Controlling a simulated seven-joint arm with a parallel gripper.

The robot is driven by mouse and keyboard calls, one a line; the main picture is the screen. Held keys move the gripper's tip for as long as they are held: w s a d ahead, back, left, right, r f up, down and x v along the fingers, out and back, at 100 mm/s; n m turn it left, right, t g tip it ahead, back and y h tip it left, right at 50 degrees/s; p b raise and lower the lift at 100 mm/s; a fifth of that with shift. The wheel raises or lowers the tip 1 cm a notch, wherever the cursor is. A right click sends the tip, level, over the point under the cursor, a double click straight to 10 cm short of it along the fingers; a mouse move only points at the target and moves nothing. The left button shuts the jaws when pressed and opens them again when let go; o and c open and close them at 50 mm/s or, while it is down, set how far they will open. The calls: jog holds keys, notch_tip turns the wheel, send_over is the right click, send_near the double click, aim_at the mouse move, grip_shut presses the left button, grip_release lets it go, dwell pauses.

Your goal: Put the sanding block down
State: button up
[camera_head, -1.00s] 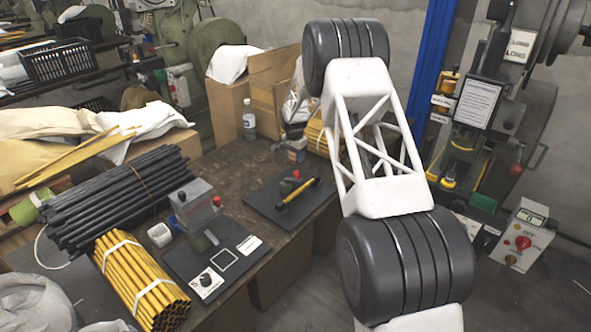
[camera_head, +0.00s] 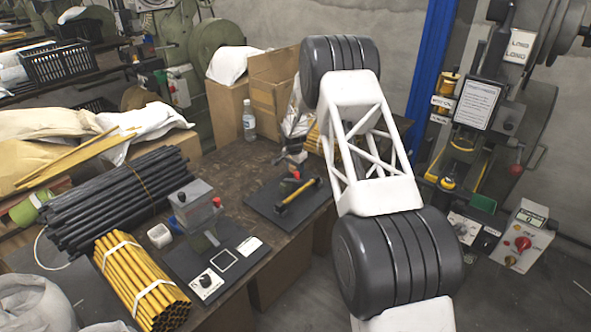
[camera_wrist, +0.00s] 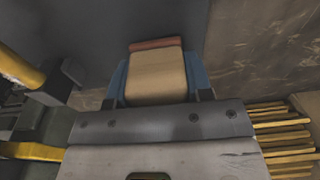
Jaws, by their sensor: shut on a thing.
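The sanding block (camera_wrist: 157,78) fills the space between my fingers in the wrist view. It has a tan face and a reddish-brown far edge. My gripper (camera_wrist: 158,88) is shut on it, with a blue finger pad on each side. In the head view, my gripper (camera_head: 292,158) is low over the back right of the brown workbench (camera_head: 238,160), just behind a dark plate with a yellow-handled press. The block is too small to make out clearly there. I cannot tell whether it touches the bench.
The dark plate (camera_head: 262,207) bears a small press with a yellow handle (camera_head: 298,196) and red knob. Yellow rods (camera_head: 313,138) lie right of my gripper. A bottle (camera_head: 249,121) and cardboard boxes (camera_head: 268,92) stand behind. Bare bench lies to the left.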

jog(key=shift+f, duration=0.3)
jog(key=shift+f, duration=0.3)
